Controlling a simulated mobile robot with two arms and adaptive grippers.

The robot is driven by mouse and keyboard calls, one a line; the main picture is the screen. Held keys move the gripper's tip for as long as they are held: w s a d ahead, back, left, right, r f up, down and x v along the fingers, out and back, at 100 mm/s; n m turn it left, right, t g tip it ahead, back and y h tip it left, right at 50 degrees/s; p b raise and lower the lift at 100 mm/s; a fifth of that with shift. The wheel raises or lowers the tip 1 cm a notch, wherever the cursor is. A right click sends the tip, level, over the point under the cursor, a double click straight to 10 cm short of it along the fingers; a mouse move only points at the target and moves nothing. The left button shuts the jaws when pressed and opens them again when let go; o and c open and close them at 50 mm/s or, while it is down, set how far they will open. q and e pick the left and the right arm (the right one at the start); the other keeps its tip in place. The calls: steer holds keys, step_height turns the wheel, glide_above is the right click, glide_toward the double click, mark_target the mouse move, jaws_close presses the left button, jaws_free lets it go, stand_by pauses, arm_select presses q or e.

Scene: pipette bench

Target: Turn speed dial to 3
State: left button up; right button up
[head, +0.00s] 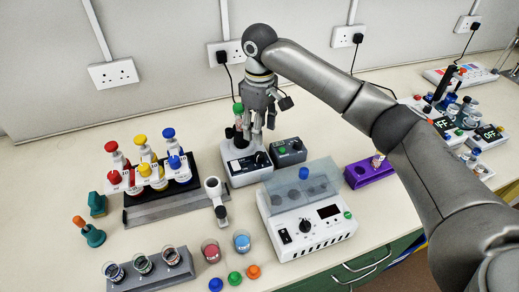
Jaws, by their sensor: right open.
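The grey-and-white mixer box (247,178) stands at the back middle of the bench, with a dark front panel. A dark round knob (262,158) shows at the right of this panel; its pointer and numbers are too small to read. My right gripper (264,127) comes down from above over the box. Its fingers are open and above the knob, and I cannot tell whether they touch anything. A green-topped item (238,108) stands close to the left of the fingers. My left gripper is not in view.
A small dark control box (288,152) stands just right of the mixer box. In front is a white device (318,232) with a black dial (305,226) and a clear bluish lid.

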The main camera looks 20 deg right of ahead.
steer(key=p, duration=0.1)
glide_above(260, 154)
step_height(260, 154, down, 5)
steer(key=shift+s, duration=0.15)
step_height(260, 154, down, 3)
steer(key=shift+r+p, duration=0.1)
steer(key=shift+p, duration=0.25)
steer(key=shift+f, duration=0.85)
steer(key=shift+c, duration=2.7)
steer(key=c, duration=0.5)
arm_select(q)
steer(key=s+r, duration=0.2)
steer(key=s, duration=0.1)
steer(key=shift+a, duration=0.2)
arm_select(e)
steer(key=shift+c, duration=0.2)
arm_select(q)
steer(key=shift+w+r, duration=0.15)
